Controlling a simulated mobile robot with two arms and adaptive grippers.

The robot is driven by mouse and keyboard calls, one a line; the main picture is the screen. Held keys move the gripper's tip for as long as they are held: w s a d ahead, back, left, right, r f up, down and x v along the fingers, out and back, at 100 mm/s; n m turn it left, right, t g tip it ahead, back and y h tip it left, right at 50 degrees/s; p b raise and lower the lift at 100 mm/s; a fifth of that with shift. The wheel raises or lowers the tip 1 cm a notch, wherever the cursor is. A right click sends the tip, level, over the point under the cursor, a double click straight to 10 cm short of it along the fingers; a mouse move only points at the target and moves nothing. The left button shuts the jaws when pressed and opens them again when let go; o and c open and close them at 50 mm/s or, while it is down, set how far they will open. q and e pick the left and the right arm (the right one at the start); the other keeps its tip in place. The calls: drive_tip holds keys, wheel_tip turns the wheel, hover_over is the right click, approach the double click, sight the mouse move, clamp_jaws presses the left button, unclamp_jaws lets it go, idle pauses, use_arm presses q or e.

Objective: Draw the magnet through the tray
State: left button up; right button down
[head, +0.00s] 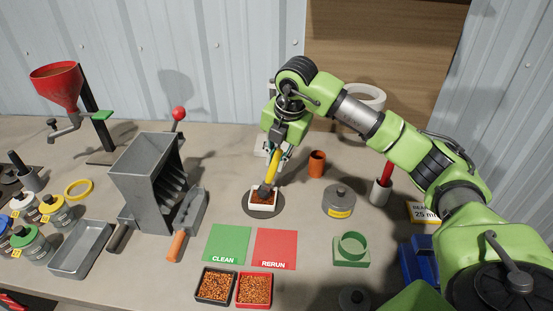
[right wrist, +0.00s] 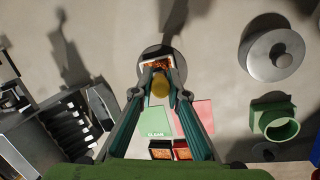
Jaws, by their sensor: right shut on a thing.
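The yellow-handled magnet (head: 273,165) is held by my right gripper (head: 279,157), shut on its handle. The magnet points down and slightly tilted, its dark lower end at the small white tray (head: 263,209). I cannot tell whether that end touches the reddish-brown granules in the tray. The tray sits on a dark round plate (head: 250,213). In the right wrist view the fingers (right wrist: 161,93) close around the yellow handle (right wrist: 160,84), which covers part of the white tray (right wrist: 144,59). My left gripper is not in view.
Green CLEAN mat (head: 227,240) and red RERUN mat (head: 275,245) lie in front, with a black dish (head: 203,297) and red dish (head: 240,302) of granules. A grey splitter (head: 143,180) and scoop (head: 190,215) stand left; a weight (head: 338,200) and green ring holder (head: 351,262) right.

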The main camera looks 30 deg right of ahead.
drive_tip(key=shift+f+b, duration=0.35)
drive_tip(key=shift+f, duration=0.2)
drive_tip(key=shift+s, duration=0.15)
